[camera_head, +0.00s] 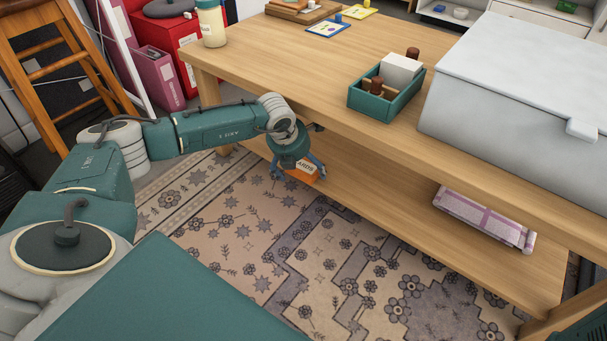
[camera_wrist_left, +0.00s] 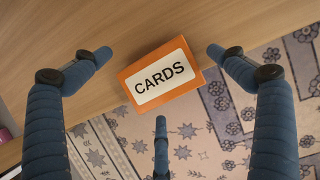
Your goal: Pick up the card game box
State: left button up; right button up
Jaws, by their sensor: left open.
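The card game box is orange with a white label reading "CARDS". In the left wrist view the card game box (camera_wrist_left: 161,75) lies at the edge of the wooden lower shelf (camera_wrist_left: 45,60), between the spread fingers. My left gripper (camera_wrist_left: 160,75) is open, with blue fingers on either side of the box and one below it; I see gaps between the fingers and the box. In the head view the box (camera_head: 303,171) shows partly under my left gripper (camera_head: 302,168), which hides some of it.
The wooden tabletop (camera_head: 300,60) overhangs the lower shelf. On it stand a green tray (camera_head: 376,104), a large white box (camera_head: 510,80) and a jar (camera_head: 211,24). A pinkish package (camera_head: 483,218) lies on the lower shelf to the right. Patterned carpet (camera_head: 330,260) is open in front.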

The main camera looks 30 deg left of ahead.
pick_arm(q)
jog(key=shift+c, duration=0.3)
jog(key=c, duration=1.5)
